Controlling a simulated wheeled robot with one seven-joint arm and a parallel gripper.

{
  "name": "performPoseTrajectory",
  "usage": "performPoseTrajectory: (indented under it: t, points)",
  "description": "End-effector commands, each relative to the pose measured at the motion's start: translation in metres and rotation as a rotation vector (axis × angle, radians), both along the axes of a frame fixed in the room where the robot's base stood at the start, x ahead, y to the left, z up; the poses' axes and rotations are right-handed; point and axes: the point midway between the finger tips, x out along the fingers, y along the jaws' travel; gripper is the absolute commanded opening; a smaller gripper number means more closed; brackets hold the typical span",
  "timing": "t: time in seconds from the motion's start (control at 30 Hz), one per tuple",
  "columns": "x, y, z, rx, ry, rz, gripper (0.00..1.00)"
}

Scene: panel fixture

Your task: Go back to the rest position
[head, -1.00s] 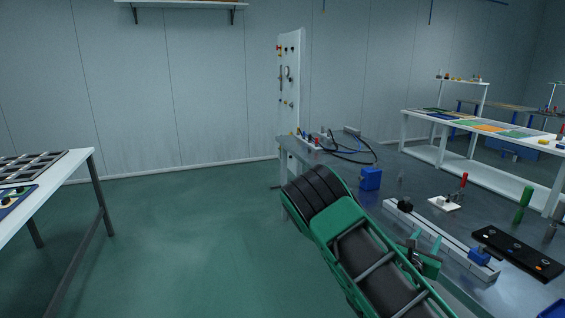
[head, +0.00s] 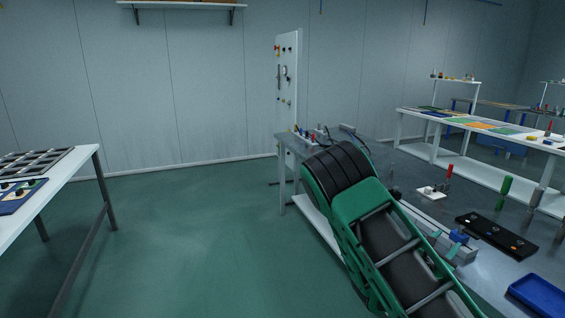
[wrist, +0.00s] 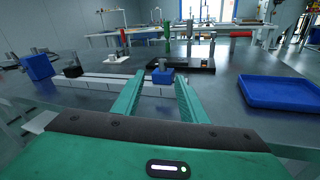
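My gripper (wrist: 156,98) shows in the wrist view with its two green fingers apart and nothing between them. The fingers point over the grey bench towards a white rail (wrist: 100,82) with a blue block (wrist: 163,76) on it, which lies beyond the fingertips. In the head view my green and black arm covers part of the bench and the rail (head: 425,225). The gripper's fingers are hard to make out there, near the blue block on the rail (head: 458,237).
A black plate (head: 495,236), a blue tray (head: 540,294) and a white base with a red handle (head: 432,191) sit on the bench. An upright white panel (head: 287,85) stands behind. Green floor (head: 190,230) is clear between the bench and the left table (head: 75,165).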

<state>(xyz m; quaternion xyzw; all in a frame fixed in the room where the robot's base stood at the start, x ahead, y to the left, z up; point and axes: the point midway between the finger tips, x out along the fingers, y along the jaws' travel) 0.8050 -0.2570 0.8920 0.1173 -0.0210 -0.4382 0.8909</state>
Motion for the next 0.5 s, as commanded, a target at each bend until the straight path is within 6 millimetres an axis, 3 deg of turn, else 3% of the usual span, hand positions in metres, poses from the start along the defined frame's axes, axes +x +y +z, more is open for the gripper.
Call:
performPoseTrajectory:
  t: [0.27, 0.5]
  points:
    - [-0.047, -0.046, 0.007, 0.235, -0.160, -0.227, 0.39]
    - [-0.118, -0.081, 0.003, 0.550, -0.388, -0.551, 0.39]
